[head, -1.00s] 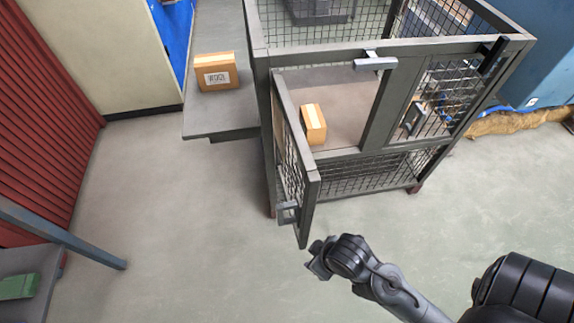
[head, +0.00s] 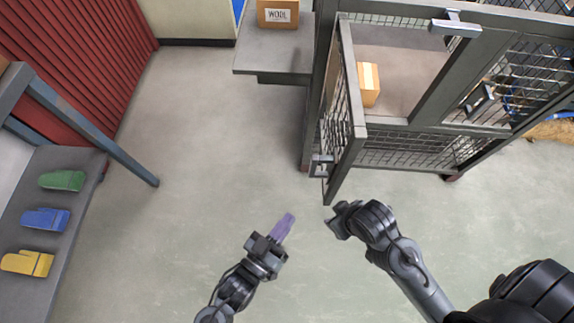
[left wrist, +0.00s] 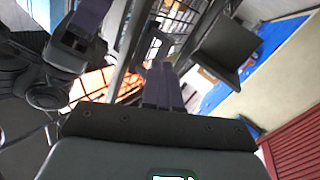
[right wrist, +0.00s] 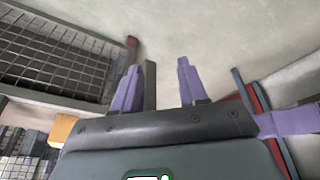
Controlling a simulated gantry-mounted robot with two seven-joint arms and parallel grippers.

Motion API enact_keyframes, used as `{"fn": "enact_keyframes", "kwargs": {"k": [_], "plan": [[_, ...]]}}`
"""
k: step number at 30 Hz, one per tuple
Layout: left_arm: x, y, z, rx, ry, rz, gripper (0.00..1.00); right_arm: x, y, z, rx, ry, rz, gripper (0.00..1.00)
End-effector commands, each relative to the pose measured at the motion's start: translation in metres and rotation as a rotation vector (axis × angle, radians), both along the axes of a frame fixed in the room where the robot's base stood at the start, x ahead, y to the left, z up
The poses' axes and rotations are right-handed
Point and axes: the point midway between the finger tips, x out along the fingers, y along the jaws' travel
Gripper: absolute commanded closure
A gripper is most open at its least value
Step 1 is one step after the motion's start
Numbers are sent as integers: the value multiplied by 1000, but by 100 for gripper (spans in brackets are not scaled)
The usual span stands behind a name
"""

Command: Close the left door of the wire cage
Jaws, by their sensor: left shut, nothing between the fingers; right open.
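The wire cage (head: 400,138) stands at the upper right of the head view. Its left door (head: 357,112) is swung open, out toward me, with its handle (head: 321,165) near the free edge. My right gripper (head: 338,219) is open just below the door's free end; the right wrist view shows its purple fingers (right wrist: 157,85) apart with nothing held. A dark post (right wrist: 150,85) shows beside the left finger; I cannot tell if they touch. My left gripper (head: 286,227) is shut and empty, left of the right one and apart from the door.
A cardboard box (head: 368,84) lies inside the cage. Another box (head: 278,12) sits on the grey side table (head: 270,52) left of it. A shelf (head: 85,160) at the left holds green, blue and yellow gloves. The floor between is clear.

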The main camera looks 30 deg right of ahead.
Motion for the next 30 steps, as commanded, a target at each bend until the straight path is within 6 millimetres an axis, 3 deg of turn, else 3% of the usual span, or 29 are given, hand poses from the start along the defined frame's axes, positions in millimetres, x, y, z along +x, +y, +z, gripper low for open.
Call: {"fn": "enact_keyframes", "kwargs": {"k": [1,4,8,11,14,20,24,30], "plan": [[-10,-20,3,-80,-37,-106,100,0,-1,-4,-2,0,1,57],[-36,-46,11,-243,-78,-335,100,0,-1,-8,-5,0,4,57],[-53,-48,10,-371,-72,-588,100,0,-1,-13,-5,0,4,57],[-47,-37,5,-399,-49,-736,100,0,-1,-17,-5,0,3,57],[-28,-23,-1,-366,-32,-844,100,0,-1,-21,-4,0,2,57],[33,0,-3,-170,-78,-940,100,0,0,-27,1,0,0,57],[69,7,18,-72,-163,-960,100,0,1,-30,4,0,-2,57],[99,9,52,-17,-254,-963,100,0,1,-32,5,0,-4,57]]}}
